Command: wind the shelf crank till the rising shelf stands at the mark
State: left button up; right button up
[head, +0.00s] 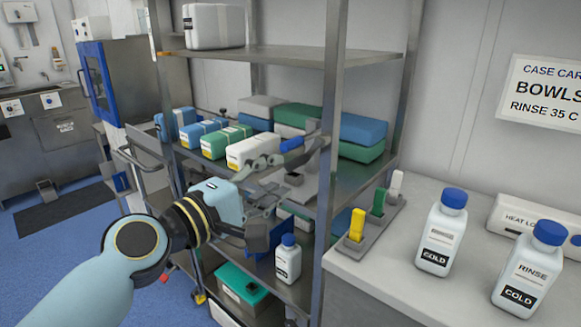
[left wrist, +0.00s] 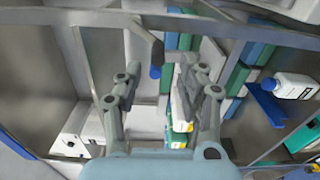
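The crank (head: 318,145) is a grey arm with a blue grip at the shelving's front, by the middle shelf level. In the left wrist view the crank's blue grip (left wrist: 155,72) lies between my spread fingertips, and I cannot tell whether they touch it. My left gripper (head: 280,178) is open in front of the rack, its upper finger close to the blue grip; it also shows in the left wrist view (left wrist: 158,72). A middle shelf (head: 352,178) carries packs; I cannot tell whether it is the rising one. I cannot make out the mark. My right gripper is out of view.
A front post (head: 333,130) of the rack stands right of the crank. Green, blue and white packs (head: 228,140) fill the shelf behind. A bottle (head: 288,262) stands low in the rack. A counter (head: 400,225) at right holds two blue-capped bottles (head: 443,230) and colored levers (head: 378,205).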

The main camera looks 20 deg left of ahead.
pick_arm(q)
jog(key=v, duration=0.5)
jog(key=shift+s, duration=0.2)
jog(key=shift+f, duration=0.1)
jog(key=s+a+f+g+y+b, duration=0.1)
jog(key=a+f+g+y+b, duration=0.1)
jog(key=f, duration=1.1)
jog(key=s+a+f+g+y+b, duration=0.1)
jog(key=f+g+b, duration=0.15)
jog(key=f, duration=1.05)
jog(key=s+a+f+m+g+y+b, duration=0.1)
jog(key=s+a+f+m+g, duration=0.1)
jog(key=s+f, duration=0.5)
jog(key=s+a+f+m+g+y+b, duration=0.1)
jog(key=s+f+m+g, duration=0.1)
jog(key=f, duration=0.9)
jog(key=s+a+f+m+g, duration=0.1)
jog(key=s+f+m+g, duration=0.1)
jog(key=s+f, duration=0.4)
jog(key=s+a+f+m+g+y+b, duration=0.1)
jog(key=s+f+m+g, duration=0.2)
jog(key=s, duration=1.1)
jog(key=s+a+f+m+g+y+b, duration=0.1)
jog(key=s+f+m+g, duration=0.1)
jog(key=s+f+m, duration=0.4)
jog(key=s+f, duration=0.4)
jog(key=s, duration=0.1)
jog(key=shift+a+g, duration=0.35)
jog(key=shift+a, duration=0.05)
